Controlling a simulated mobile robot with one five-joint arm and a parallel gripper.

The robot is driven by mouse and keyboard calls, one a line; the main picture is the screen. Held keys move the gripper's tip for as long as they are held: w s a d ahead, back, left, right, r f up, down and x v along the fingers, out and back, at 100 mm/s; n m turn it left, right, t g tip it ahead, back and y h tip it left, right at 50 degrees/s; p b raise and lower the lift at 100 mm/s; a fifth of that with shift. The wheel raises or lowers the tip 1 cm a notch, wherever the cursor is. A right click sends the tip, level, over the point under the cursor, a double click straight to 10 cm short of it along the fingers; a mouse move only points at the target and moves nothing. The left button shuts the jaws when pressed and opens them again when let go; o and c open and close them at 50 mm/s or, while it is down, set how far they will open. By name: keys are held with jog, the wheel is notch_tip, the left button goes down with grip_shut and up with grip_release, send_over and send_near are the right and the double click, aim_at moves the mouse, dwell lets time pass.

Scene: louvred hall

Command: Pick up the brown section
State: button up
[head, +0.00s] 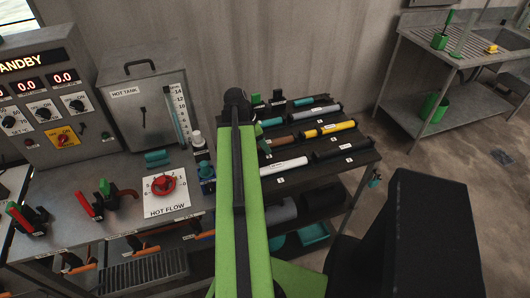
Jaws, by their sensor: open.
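The brown section (282,142) is a short brown cylinder lying on the dark rack (325,170), in the middle row at the left. Its left end is partly hidden by my green arm and a small green part beside it. That green part looks like a piece of my gripper (264,146), close to the brown section's left end in the picture. The rest of my gripper is hidden behind the arm. It is open, and I see nothing held. I cannot tell whether it touches the section.
A yellow section (337,128) lies right of the brown one, a white section (284,165) in front, and teal pieces (303,101) behind. Bottles (207,175) and the hot tank (142,105) stand left. A metal bench (465,62) is at the back right, with open floor before it.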

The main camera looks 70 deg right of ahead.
jog(key=shift+f, duration=0.15)
jog(key=shift+c, duration=0.4)
grip_shut()
jog(key=shift+p, duration=0.3)
